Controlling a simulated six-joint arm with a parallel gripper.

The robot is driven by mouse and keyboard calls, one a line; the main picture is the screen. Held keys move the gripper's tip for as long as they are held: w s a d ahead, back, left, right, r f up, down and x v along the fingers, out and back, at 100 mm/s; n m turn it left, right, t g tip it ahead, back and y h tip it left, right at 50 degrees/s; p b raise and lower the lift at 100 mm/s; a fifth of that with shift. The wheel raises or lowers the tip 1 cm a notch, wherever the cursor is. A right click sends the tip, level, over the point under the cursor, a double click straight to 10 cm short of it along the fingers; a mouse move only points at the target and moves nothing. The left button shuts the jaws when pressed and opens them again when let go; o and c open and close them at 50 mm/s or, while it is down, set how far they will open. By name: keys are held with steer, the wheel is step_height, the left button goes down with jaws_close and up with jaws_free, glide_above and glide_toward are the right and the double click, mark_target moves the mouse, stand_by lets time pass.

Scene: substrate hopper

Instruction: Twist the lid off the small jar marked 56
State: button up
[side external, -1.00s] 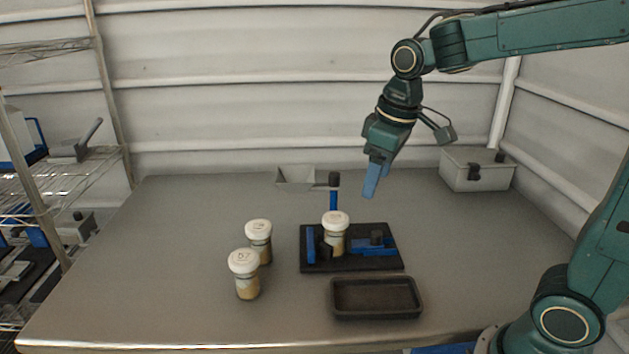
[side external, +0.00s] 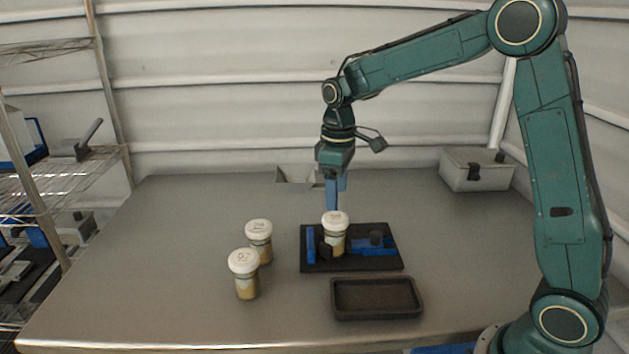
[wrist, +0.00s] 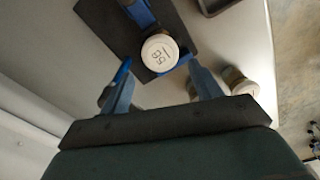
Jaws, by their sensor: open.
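The small jar (side external: 334,244) with a white lid stands upright in the black and blue fixture (side external: 388,263). In the wrist view its lid (wrist: 160,52) faces me, and the mark reads as 56, turned in the picture. My gripper (side external: 333,206) points straight down just above the lid in the side view. In the wrist view its two blue fingers are apart, one to each side of the lid, with nothing held. I cannot tell whether the fingertips reach down to lid height.
A jar marked 57 (side external: 243,275) and another white-lidded jar (side external: 259,243) stand left of the fixture. A dark empty tray (side external: 377,297) lies in front. A metal hopper (side external: 292,176) is behind, and a grey box (side external: 476,170) is at the back right. The table's left side is clear.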

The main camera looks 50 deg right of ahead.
mark_target(336, 217)
steer(key=shift+f, duration=0.2)
steer(key=shift+f, duration=3.85)
steer(key=m, duration=0.4)
steer(key=shift+r, duration=0.1)
steer(key=m, duration=0.3)
steer(key=shift+m, duration=0.4)
steer(key=m, duration=0.4)
steer(key=shift+m, duration=2.1)
steer(key=shift+c, duration=0.2)
steer(key=c, duration=0.5)
